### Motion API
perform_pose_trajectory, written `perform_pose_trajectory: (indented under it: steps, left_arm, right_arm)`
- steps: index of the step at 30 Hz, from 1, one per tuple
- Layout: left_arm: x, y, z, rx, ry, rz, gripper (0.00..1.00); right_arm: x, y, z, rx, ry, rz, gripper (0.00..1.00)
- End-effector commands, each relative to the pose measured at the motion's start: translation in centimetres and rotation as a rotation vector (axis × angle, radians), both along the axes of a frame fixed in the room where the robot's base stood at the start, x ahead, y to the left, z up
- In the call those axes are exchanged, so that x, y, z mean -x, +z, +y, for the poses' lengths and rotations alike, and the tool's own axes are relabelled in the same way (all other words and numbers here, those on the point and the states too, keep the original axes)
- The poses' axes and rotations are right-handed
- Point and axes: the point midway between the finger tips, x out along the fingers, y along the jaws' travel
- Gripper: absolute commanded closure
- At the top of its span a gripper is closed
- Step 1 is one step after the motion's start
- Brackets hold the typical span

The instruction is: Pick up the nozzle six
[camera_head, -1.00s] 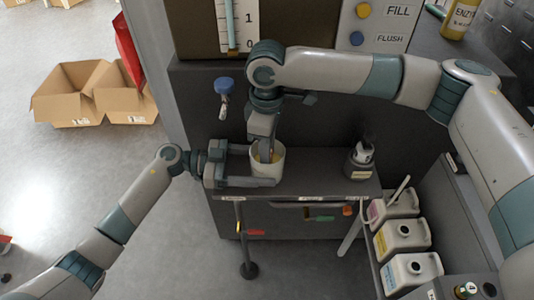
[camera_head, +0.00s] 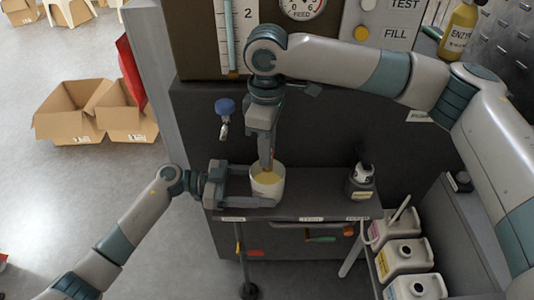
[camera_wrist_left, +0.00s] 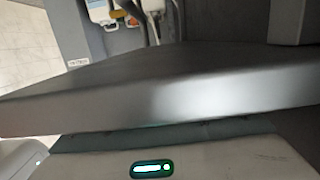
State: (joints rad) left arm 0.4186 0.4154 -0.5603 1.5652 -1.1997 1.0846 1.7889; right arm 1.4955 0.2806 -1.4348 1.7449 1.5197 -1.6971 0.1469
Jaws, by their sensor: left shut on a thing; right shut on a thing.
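My left gripper (camera_head: 248,185) reaches in from the left and is shut around a white cup (camera_head: 267,192), which stands upright at the shelf's left end. Yellowish contents show inside the cup. My right gripper (camera_head: 267,162) points straight down at the cup's mouth. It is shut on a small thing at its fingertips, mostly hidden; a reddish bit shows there. I cannot make out a number on it, so I cannot tell whether it is nozzle six. The left wrist view shows mostly grey and white surfaces close up and not the cup.
A blue-knobbed valve (camera_head: 225,108) is on the wall behind. White jugs (camera_head: 405,258) stand at lower right. An enzyme bottle (camera_head: 459,30) is at upper right. Cardboard boxes (camera_head: 75,108) lie at left.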

Motion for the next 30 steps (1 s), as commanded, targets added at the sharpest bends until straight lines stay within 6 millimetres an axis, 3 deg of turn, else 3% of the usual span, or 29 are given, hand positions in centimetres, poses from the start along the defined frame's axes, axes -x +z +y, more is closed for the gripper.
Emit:
perform_pose_trajectory:
  steps: [20,21,23,30]
  left_arm:
    - [-0.01,0.01,0.0,0.0,0.0,0.0,0.46]
    - [0.0,0.0,0.0,0.0,0.0,0.0,0.29]
    - [0.0,0.0,0.0,0.0,0.0,0.0,0.14]
    - [0.0,0.0,0.0,0.0,0.0,0.0,0.12]
  right_arm:
    - [-0.02,0.38,0.02,-0.001,0.0,-0.001,1.0]
    - [-0.02,0.38,0.02,-0.001,0.0,-0.001,1.0]
    - [-0.02,0.37,0.02,-0.001,0.0,-0.001,1.0]
    - [-0.02,0.37,0.02,-0.001,0.0,-0.001,1.0]
